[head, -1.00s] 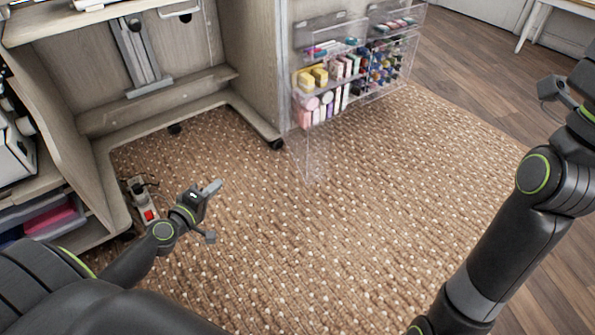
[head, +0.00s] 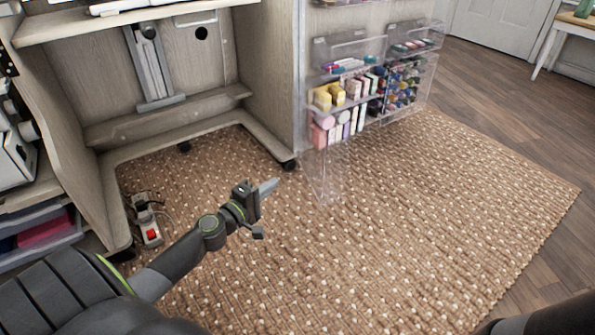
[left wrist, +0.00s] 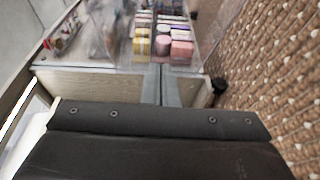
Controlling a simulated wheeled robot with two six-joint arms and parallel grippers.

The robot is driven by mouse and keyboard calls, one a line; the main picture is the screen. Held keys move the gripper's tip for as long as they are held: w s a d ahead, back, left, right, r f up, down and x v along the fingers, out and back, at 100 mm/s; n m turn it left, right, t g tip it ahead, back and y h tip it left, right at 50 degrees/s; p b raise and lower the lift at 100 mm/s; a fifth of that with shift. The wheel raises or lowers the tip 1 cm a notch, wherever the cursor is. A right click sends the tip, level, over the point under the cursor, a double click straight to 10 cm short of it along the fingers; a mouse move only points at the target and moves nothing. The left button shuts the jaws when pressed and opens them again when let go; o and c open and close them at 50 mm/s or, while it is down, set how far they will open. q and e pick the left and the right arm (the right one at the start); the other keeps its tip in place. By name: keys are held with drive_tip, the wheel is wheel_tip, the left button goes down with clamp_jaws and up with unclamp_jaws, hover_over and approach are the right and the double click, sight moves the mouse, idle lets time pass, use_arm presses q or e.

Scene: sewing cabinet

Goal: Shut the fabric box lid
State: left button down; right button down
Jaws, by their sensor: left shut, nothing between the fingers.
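A clear box with pink and dark blue contents that look like folded fabric (head: 48,232) sits low in the cabinet at the left edge of the head view. It is partly cut off, and I cannot tell how its lid stands. My left gripper (head: 268,187) is above the rug, right of that box and apart from it. Its fingers are shut and empty, pointing toward the clear bins on the cabinet side. In the left wrist view the two shut fingers (left wrist: 161,84) lie side by side. My right gripper is out of view.
Clear bins (head: 345,105) with bottles and spools hang on the cabinet side, and a clear panel (head: 325,180) hangs below them. A power strip (head: 148,225) lies on the rug (head: 430,210). The rug's right part is clear. A cabinet caster (head: 288,164) stands near my left gripper.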

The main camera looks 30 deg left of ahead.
use_arm(q)
drive_tip(key=w+d+p, duration=0.2)
drive_tip(key=w+d, duration=0.1)
drive_tip(key=w, duration=0.4)
drive_tip(key=shift+w+d, duration=0.25)
drive_tip(key=shift+w, duration=0.15)
drive_tip(key=shift+f, duration=0.1)
drive_tip(key=shift+d, duration=0.15)
